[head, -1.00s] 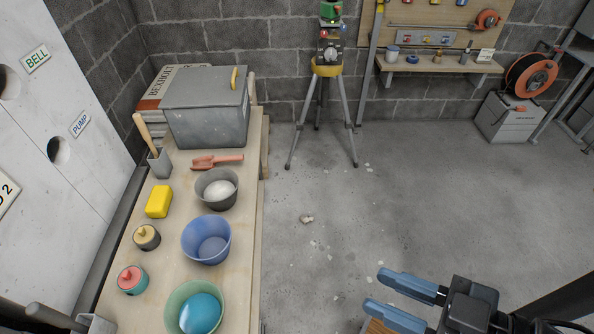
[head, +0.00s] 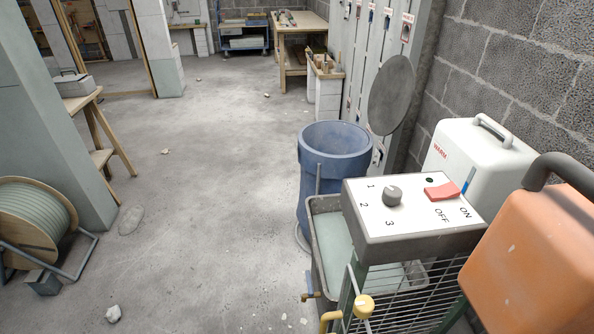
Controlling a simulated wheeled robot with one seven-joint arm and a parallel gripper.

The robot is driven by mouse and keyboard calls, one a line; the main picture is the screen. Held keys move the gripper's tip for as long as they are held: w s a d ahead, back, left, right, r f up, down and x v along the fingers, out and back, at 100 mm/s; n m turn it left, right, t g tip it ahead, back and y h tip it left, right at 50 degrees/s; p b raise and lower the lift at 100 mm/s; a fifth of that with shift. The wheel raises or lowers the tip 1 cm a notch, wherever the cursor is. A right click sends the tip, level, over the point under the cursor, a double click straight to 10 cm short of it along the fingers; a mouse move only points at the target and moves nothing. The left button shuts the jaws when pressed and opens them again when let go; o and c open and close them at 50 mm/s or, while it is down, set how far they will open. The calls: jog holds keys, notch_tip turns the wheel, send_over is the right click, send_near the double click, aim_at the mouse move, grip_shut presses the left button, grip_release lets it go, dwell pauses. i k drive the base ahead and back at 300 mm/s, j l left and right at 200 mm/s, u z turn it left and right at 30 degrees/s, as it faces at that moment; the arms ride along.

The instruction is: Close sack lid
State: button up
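I see no thing plainly marked as a sack. A blue round bin (head: 335,150) stands on the floor right of the middle, with its top open. A dark grey round disc (head: 391,95) stands upright behind its right side, like a raised lid. I cannot tell whether the disc is joined to the bin. The lower right of the bin is hidden by a control box and a grey tub. My gripper is not in view.
A control box (head: 405,217) with a knob and red switch stands front right. A white case (head: 467,155) and an orange case (head: 540,260) are beside it. A cable reel (head: 32,222) is at left. The middle floor is clear, with small debris.

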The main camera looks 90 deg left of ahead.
aim_at(391, 98)
jog(key=u, duration=2.2)
jog(key=i+j+u, duration=0.3)
jog(key=i+j, duration=0.15)
jog(key=i+j+u, duration=0.35)
jog(key=i+j, duration=0.2)
jog(key=i, duration=1.05)
jog(key=i+j+u, duration=0.1)
jog(key=i, duration=1.1)
jog(key=i+j, duration=0.15)
jog(key=i, duration=1.1)
jog(key=i+l+z, duration=0.1)
jog(key=i+z, duration=0.5)
jog(key=z, duration=0.2)
jog(key=i+z, duration=0.4)
jog(key=i+j+z, duration=0.2)
jog(key=z, duration=0.2)
jog(key=i+z, duration=0.6)
jog(key=z, duration=0.25)
jog(key=i+j+z, duration=0.1)
jog(key=i+z, duration=0.3)
jog(key=k, duration=0.1)
